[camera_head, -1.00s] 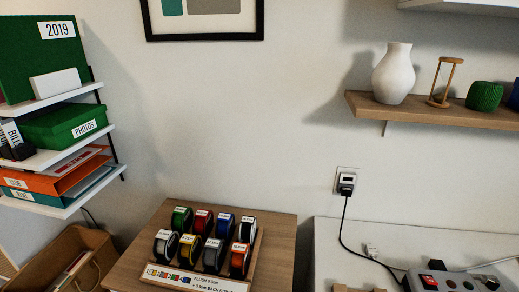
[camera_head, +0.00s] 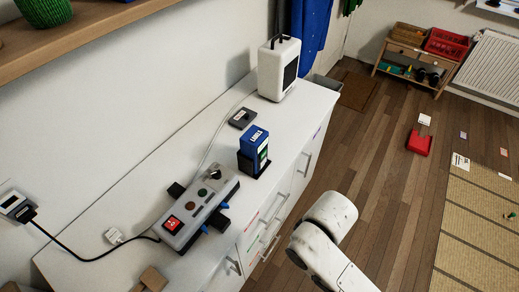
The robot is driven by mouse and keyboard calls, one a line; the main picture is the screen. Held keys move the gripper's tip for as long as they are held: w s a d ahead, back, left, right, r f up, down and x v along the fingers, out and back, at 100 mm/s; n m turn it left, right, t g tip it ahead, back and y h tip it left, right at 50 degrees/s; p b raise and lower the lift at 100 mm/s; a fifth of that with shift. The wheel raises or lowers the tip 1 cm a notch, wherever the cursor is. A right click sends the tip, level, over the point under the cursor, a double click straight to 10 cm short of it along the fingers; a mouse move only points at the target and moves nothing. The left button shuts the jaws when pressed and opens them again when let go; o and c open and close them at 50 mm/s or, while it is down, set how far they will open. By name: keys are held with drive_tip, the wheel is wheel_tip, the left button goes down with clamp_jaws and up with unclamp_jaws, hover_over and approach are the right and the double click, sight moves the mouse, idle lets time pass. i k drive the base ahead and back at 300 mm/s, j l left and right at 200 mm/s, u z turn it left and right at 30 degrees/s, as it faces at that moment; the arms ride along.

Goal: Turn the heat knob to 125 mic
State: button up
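A long grey device (camera_head: 197,212) lies on the white cabinet top, with a red switch (camera_head: 172,224) at its near end. Small round buttons (camera_head: 202,192) sit along its top. A dark and silver knob-like part (camera_head: 215,175) shows at its far end; its setting and markings are too small to read, so I cannot tell where it points. My white arm (camera_head: 322,245) rises from the bottom edge, to the right of and apart from the device. My gripper is not in view.
A blue labelled box (camera_head: 254,147) in a dark holder and a white appliance (camera_head: 278,68) stand farther along the cabinet (camera_head: 318,112). A black cable (camera_head: 80,259) runs from the wall socket. A wooden shelf (camera_head: 90,50) overhangs at upper left.

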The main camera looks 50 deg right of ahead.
sight(216, 174)
drive_tip(key=z, duration=0.15)
drive_tip(key=i+j, duration=0.1)
drive_tip(key=j, duration=0.3)
drive_tip(key=j+u, duration=0.15)
drive_tip(key=j, duration=0.3)
drive_tip(key=i+j, duration=0.15)
drive_tip(key=j, duration=0.25)
drive_tip(key=i+j+u, duration=0.1)
drive_tip(key=j, duration=0.3)
